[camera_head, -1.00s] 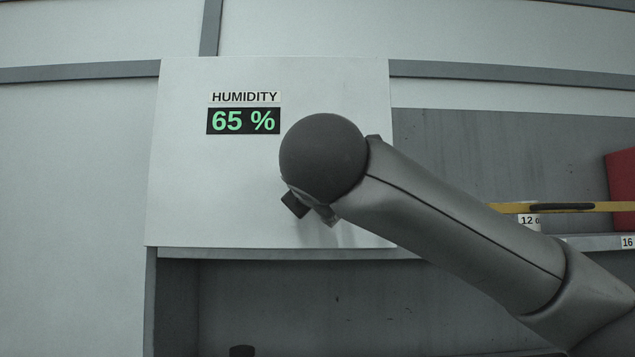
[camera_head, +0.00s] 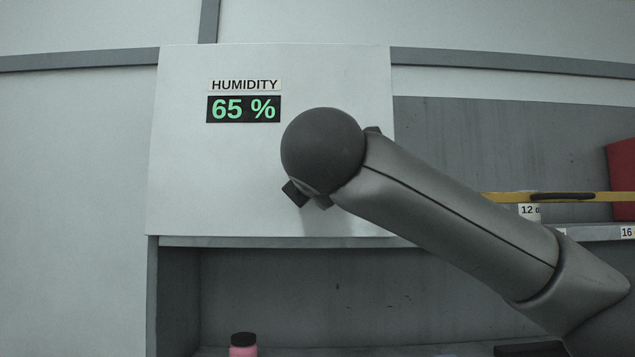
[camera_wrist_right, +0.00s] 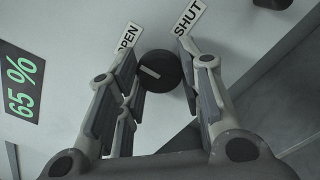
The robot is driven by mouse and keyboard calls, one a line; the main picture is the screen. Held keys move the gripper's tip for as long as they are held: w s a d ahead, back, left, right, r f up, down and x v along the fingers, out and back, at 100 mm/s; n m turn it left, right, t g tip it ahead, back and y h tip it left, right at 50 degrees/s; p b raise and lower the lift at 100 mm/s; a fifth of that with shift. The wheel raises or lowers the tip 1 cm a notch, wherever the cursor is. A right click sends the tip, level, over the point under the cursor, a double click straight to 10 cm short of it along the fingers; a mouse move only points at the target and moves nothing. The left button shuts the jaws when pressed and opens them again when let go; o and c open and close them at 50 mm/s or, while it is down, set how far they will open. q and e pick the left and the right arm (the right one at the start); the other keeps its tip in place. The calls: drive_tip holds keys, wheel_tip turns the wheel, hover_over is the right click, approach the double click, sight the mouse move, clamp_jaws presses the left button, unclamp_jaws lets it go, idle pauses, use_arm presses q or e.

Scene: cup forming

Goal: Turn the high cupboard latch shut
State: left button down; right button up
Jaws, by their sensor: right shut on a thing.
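The latch is a dark round knob (camera_wrist_right: 168,78) with a pale line, on the pale cupboard door (camera_head: 180,180). In the right wrist view, a label ending in "PEN" (camera_wrist_right: 128,38) and a "SHUT" label (camera_wrist_right: 189,16) sit above it. The pale line lies on the knob's left part, slanting toward upper left, nearer the "PEN" label. My right gripper (camera_wrist_right: 165,88) is shut on the knob, one finger on each side. In the head view my wrist hides the knob and most of the gripper; a dark finger part shows. My left gripper is in neither view.
The door bears a humidity display (camera_head: 244,109) reading 65 %. Below is an open compartment with a pink jar (camera_head: 243,350) with a black lid. At right, a shelf (camera_head: 595,232) holds a yellow bar (camera_head: 500,197) and a red object (camera_head: 621,175).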

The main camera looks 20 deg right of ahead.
drive_tip(key=shift+f, duration=0.1)
drive_tip(key=m+b, duration=0.8)
drive_tip(key=m, duration=0.9)
drive_tip(key=shift+m, duration=0.3)
idle(0.5)
drive_tip(key=o, duration=1)
drive_tip(key=shift+o, duration=0.2)
drive_tip(key=shift+r, duration=0.2)
